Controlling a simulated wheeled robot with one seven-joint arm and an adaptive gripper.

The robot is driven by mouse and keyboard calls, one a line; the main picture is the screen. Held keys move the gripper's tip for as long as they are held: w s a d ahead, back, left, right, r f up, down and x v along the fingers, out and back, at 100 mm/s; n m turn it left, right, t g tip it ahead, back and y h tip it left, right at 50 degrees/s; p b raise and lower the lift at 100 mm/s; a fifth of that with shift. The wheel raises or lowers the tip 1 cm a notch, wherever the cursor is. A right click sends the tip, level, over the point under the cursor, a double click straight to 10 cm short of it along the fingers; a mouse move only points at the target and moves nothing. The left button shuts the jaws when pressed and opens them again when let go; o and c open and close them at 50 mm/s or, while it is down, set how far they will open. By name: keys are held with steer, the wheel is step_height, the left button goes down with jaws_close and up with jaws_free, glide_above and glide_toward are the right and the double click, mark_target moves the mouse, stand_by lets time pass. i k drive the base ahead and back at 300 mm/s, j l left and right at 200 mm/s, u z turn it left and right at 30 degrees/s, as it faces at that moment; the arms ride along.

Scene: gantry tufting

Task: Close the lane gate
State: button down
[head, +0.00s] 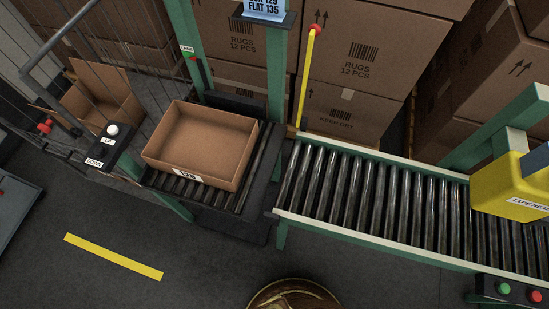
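A yellow bar with a red knob on top (307,78) stands nearly upright behind the left end of the roller conveyor; it looks like a raised lane gate. Its foot is near the conveyor's back rail, and the rollers below it are not crossed by any bar. A small label that seems to read "LANE" (187,48) is on the green post at left, with a small red part (193,59) below it. My gripper is not in view. A rounded brown and gold shape at the bottom edge cannot be made out.
An open carton (201,144) sits on the roller platform left of the conveyor (365,195). An UP/DOWN button box (110,147) and wire fencing stand at left. A yellow tape head (510,187) is at right. Stacked rug cartons (365,50) fill the back.

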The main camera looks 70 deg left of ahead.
mark_target(314, 30)
steer(key=u, duration=2.45)
